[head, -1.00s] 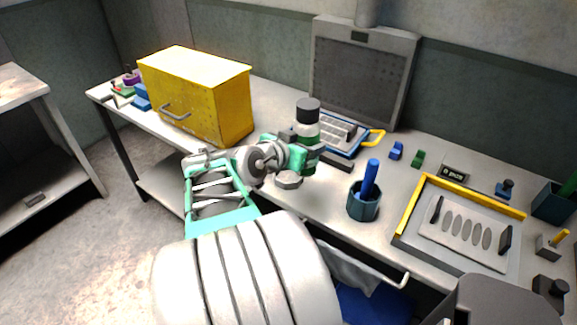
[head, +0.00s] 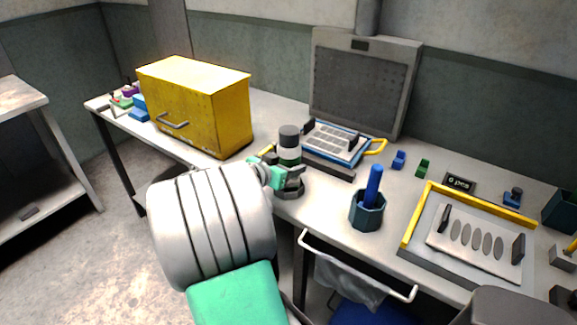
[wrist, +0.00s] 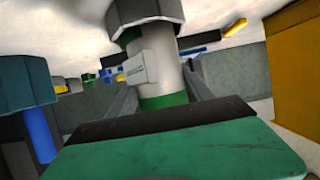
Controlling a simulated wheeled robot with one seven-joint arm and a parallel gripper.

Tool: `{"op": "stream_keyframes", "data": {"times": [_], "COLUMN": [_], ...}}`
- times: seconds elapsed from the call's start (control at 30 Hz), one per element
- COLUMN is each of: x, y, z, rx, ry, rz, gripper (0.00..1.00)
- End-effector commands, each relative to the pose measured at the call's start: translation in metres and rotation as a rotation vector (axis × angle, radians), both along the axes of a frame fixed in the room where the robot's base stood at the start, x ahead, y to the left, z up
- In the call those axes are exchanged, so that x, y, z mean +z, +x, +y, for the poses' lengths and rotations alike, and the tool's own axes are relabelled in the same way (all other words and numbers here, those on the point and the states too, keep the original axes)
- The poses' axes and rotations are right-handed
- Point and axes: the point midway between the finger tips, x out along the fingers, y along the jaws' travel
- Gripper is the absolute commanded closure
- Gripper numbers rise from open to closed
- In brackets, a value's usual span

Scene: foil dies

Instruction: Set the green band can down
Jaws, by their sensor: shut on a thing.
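The green band can (head: 289,138) has a dark cap, a pale body and a green band. It stands upright at the front of the bench, in front of the blue-framed tray. My gripper (head: 284,177) is shut on its lower part. A low grey hexagonal piece (head: 290,192) is directly beneath the can. In the wrist view, which looks upside down, the can (wrist: 157,60) is between the fingers and the hexagonal piece (wrist: 145,10) is at its end. I cannot tell whether the can's weight rests on it.
A yellow cabinet (head: 205,108) stands to the left. A teal cup (head: 367,211) with a blue rod is close on the right. The blue-framed tray (head: 337,145) and a grey panel (head: 358,85) are behind. A yellow-edged tray (head: 415,232) lies farther right.

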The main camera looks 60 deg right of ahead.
Motion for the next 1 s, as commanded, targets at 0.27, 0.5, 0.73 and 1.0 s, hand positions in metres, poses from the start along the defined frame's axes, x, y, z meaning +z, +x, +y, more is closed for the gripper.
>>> {"op": "stream_keyframes", "data": {"times": [0.27,0.5,0.73,1.0], "x": [-0.003,-0.003,0.003,0.027], "y": [0.000,0.000,0.001,0.013], "z": [0.000,0.000,0.004,0.064], "rx": [0.000,0.000,0.002,0.009], "ry": [0.000,0.000,0.000,-0.001], "rz": [0.001,0.001,0.000,-0.001], "gripper": [0.29,0.19,0.19,0.19]}}
